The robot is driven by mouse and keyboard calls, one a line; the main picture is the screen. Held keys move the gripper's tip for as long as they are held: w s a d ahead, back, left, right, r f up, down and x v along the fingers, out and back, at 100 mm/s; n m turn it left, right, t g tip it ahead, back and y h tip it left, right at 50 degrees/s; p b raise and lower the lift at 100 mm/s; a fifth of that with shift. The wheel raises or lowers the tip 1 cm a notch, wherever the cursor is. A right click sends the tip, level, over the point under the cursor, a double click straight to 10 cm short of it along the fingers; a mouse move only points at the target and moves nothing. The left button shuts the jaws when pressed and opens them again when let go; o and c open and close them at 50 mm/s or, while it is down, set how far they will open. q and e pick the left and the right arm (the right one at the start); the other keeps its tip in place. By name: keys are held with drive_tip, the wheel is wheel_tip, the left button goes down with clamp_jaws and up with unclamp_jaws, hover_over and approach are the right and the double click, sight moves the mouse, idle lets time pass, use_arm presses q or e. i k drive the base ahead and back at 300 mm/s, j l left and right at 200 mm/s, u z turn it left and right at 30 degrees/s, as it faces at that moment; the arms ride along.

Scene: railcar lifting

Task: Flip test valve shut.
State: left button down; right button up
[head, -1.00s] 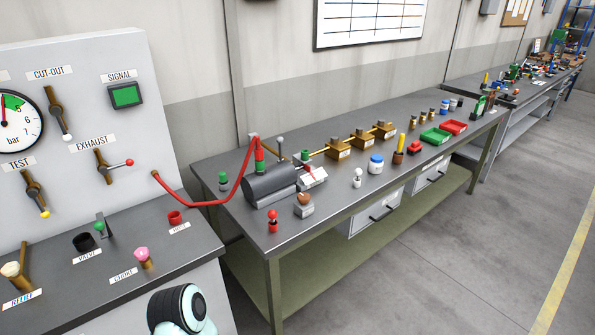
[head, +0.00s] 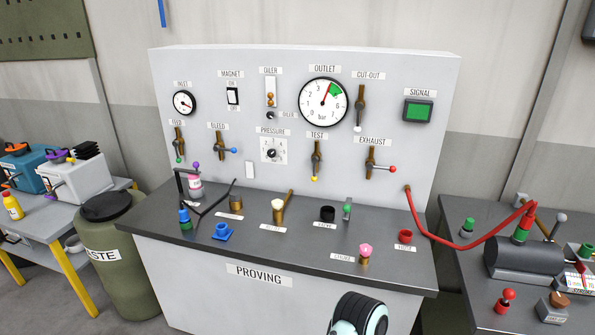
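The test valve (head: 316,159) is a brass lever valve with a yellow tip, under the TEST label on the upright grey panel in the head view. Its handle hangs straight down, with the yellow tip at the bottom. A rounded black and pale-green part of my own arm (head: 359,315) shows at the bottom edge, well below and apart from the valve. No gripper fingers of either arm are in view.
The outlet gauge (head: 323,102) sits above the test valve. The cut-out (head: 360,108) and exhaust (head: 378,164) valves are to its right. Fittings stand on the proving bench top (head: 290,240). A red hose (head: 450,241) runs to the right-hand bench.

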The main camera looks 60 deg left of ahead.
sight(315, 159)
drive_tip(key=u, duration=2)
drive_tip(key=i+j, duration=0.15)
drive_tip(key=j, duration=0.25)
drive_tip(key=i+j+u, duration=0.15)
drive_tip(key=j, duration=0.3)
drive_tip(key=i+j, duration=0.1)
drive_tip(key=j, duration=0.3)
drive_tip(key=i+j+u, duration=0.1)
drive_tip(key=j, duration=0.3)
drive_tip(key=i+j+u, duration=0.1)
drive_tip(key=i+j, duration=0.15)
drive_tip(key=j, duration=0.15)
drive_tip(key=i+j, duration=0.15)
drive_tip(key=j, duration=0.2)
